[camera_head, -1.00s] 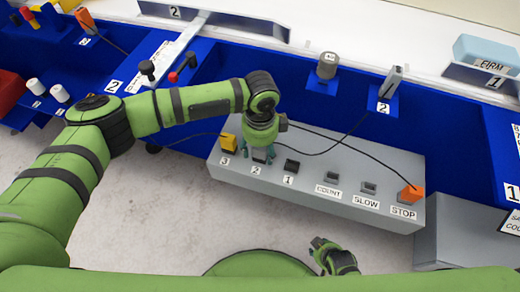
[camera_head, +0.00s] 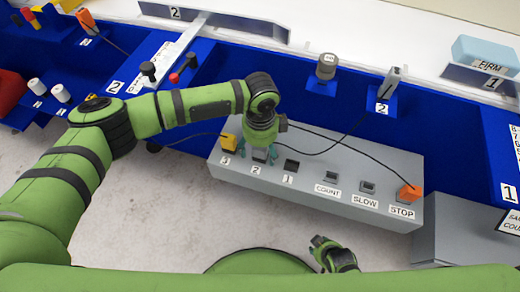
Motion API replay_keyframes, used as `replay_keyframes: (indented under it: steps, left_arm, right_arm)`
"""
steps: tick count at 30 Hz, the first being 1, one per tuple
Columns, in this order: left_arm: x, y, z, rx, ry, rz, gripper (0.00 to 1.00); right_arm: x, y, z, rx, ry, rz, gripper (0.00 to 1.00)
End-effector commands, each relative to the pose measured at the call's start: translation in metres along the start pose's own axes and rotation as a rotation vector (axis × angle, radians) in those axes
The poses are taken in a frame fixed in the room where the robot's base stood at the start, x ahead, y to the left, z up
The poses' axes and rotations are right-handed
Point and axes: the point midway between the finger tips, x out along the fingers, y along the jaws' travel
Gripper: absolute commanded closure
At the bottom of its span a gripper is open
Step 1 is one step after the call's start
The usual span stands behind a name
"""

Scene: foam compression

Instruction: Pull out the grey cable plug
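A grey plug (camera_head: 259,156) shows in the socket labelled 2 on the grey box (camera_head: 310,188). A black cable seems to run from it, curving right and up towards the grey device on the blue stand labelled 2. My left gripper (camera_head: 258,154) is right over this socket, pointing down. Its teal fingers are apart, one on each side of the plug, with visible gaps. The gripper body hides the plug's upper part. My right gripper (camera_head: 318,242) is low in the picture, in front of the box and away from it; its opening is unclear.
A yellow plug (camera_head: 229,142) sits in socket 3, close left of my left gripper. Socket 1 (camera_head: 291,165) is dark and empty. An orange plug (camera_head: 410,191) sits at STOP, with a cable crossing behind the sockets. The blue bench (camera_head: 440,145) stands behind.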

Motion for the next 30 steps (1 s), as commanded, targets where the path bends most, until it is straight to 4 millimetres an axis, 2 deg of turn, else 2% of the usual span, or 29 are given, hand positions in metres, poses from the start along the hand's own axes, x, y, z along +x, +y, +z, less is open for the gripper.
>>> replay_keyframes:
  steps: [8,11,14,24,30]
  left_arm:
    - [-0.001,0.0,0.0,0.0,0.0,0.0,0.22]
    - [-0.006,-0.001,0.0,0.0,0.001,-0.002,0.22]
    - [-0.02,-0.001,0.0,0.0,0.0,-0.003,0.22]
    - [-0.091,-0.001,0.0,0.001,0.0,-0.003,0.22]
    - [-0.115,0.0,0.0,0.0,0.0,-0.001,0.22]
  right_arm:
    - [0.0,0.0,0.0,0.0,0.0,0.0,0.6]
    - [0.0,0.0,0.0,0.0,0.0,0.0,0.6]
    - [0.0,0.0,0.0,0.0,0.0,0.0,0.6]
    - [0.0,0.0,0.0,0.0,0.0,0.0,0.6]
    - [0.0,0.0,0.0,0.0,0.0,0.0,0.6]
